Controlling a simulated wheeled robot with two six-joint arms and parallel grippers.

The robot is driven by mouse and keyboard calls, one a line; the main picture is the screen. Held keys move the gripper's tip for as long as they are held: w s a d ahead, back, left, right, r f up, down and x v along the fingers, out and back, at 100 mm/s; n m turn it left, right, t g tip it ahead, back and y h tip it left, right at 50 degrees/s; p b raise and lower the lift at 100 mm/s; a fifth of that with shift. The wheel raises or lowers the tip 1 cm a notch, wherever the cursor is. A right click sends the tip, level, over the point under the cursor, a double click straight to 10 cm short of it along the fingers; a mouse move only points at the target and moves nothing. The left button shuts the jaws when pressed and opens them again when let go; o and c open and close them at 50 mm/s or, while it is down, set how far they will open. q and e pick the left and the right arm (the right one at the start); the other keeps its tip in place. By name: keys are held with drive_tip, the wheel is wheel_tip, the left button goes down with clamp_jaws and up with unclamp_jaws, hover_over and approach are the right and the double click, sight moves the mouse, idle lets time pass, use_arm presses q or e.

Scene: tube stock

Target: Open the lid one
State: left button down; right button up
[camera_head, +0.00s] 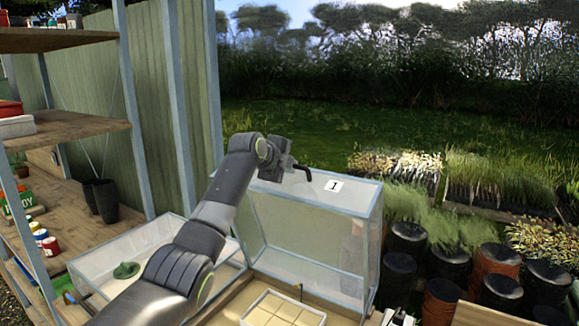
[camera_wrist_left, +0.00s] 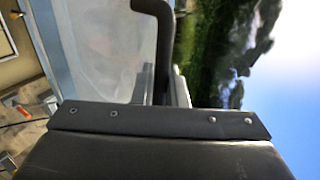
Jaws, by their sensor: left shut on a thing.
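Lid one (camera_head: 333,185) is a clear, pale-framed lid with a white label "1". It stands raised, roughly upright, at the back of its box, so the box is open. My left gripper (camera_head: 289,166) is at the lid's upper edge, shut on the dark bent handle (camera_head: 303,172). In the left wrist view the handle (camera_wrist_left: 155,8) rises from between the fingers of my left gripper (camera_wrist_left: 165,88), with the clear panel (camera_wrist_left: 95,50) beside it. My left forearm hides part of the box's left side. My right gripper is not seen.
A pale gridded tray (camera_head: 283,308) lies in the open box. A second clear bin (camera_head: 90,262) with a green item (camera_head: 126,270) stands left. Wooden shelves (camera_head: 75,130) are at far left. Several dark pots (camera_head: 405,240) stand right; grass lies behind.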

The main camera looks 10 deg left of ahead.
use_arm(q)
drive_tip(key=shift+f, duration=0.15)
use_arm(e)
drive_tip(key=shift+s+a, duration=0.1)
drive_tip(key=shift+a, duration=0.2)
use_arm(q)
drive_tip(key=c, duration=1.5)
unclamp_jaws()
drive_tip(key=shift+c, duration=0.2)
drive_tip(key=shift+s+a+r+b, duration=0.25)
drive_tip(key=shift+s+r+b, duration=0.1)
drive_tip(key=shift+s+b, duration=0.25)
drive_tip(key=b+v, duration=0.6)
drive_tip(key=v, duration=1)
drive_tip(key=shift+b, duration=0.4)
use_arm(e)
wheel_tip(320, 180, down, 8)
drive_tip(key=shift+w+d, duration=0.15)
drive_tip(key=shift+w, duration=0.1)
use_arm(q)
drive_tip(key=shift+f, duration=0.1)
